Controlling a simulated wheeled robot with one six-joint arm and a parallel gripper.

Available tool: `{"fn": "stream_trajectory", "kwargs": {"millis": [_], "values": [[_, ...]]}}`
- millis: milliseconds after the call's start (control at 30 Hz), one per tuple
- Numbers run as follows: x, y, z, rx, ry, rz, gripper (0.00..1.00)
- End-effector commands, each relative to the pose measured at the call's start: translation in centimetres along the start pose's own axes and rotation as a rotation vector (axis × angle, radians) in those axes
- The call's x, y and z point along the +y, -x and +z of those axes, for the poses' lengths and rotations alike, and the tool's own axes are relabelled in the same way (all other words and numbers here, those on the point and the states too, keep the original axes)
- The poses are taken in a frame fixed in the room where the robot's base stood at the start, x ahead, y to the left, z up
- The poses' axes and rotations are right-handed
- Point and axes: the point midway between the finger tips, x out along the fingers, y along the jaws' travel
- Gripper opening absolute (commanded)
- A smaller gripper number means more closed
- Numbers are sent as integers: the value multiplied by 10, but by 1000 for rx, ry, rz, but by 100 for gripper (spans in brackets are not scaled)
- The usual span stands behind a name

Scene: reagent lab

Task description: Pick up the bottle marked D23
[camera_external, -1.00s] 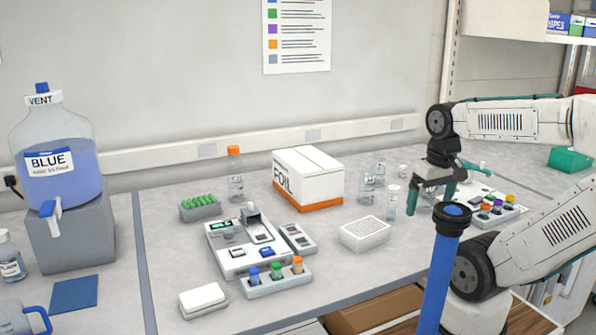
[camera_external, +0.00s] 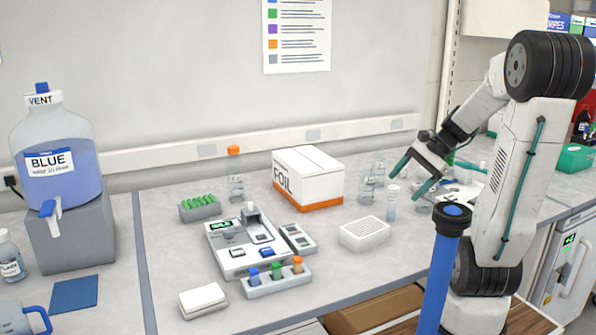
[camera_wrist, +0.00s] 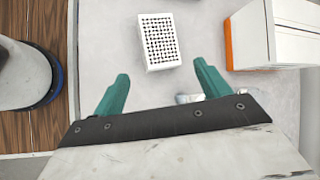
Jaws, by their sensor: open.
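No label reading D23 is legible, so I cannot tell which bottle it is. Candidates are the small vials with blue, green and orange caps in a grey rack (camera_external: 277,285), a clear vial with a pale cap (camera_external: 391,204), and clear glassware (camera_external: 368,184) behind it. An orange-capped clear bottle (camera_external: 236,188) stands near the wall. My gripper (camera_external: 403,186) is open and empty, raised above the right part of the bench, near the pale-capped vial.
A white perforated block (camera_external: 364,233) lies left of my gripper; it shows ahead of the fingers in the wrist view (camera_wrist: 160,42). The FOIL box (camera_external: 309,175) stands behind it. A blue-topped post (camera_external: 444,260) rises at the front edge.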

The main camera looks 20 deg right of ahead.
Motion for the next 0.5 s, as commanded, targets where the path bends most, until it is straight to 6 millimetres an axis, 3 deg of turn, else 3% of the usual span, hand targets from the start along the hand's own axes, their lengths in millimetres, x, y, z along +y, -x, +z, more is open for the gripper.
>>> {"fn": "stream_trajectory", "kwargs": {"millis": [33, 133, 300, 400, 500], "values": [[-11, 8, -28, -42, -168, -92, 75], [-30, 29, -77, -125, -458, -274, 75], [-38, 65, -150, -246, -806, -520, 75], [-36, 78, -174, -288, -908, -603, 75], [-34, 82, -186, -307, -952, -638, 75]]}}
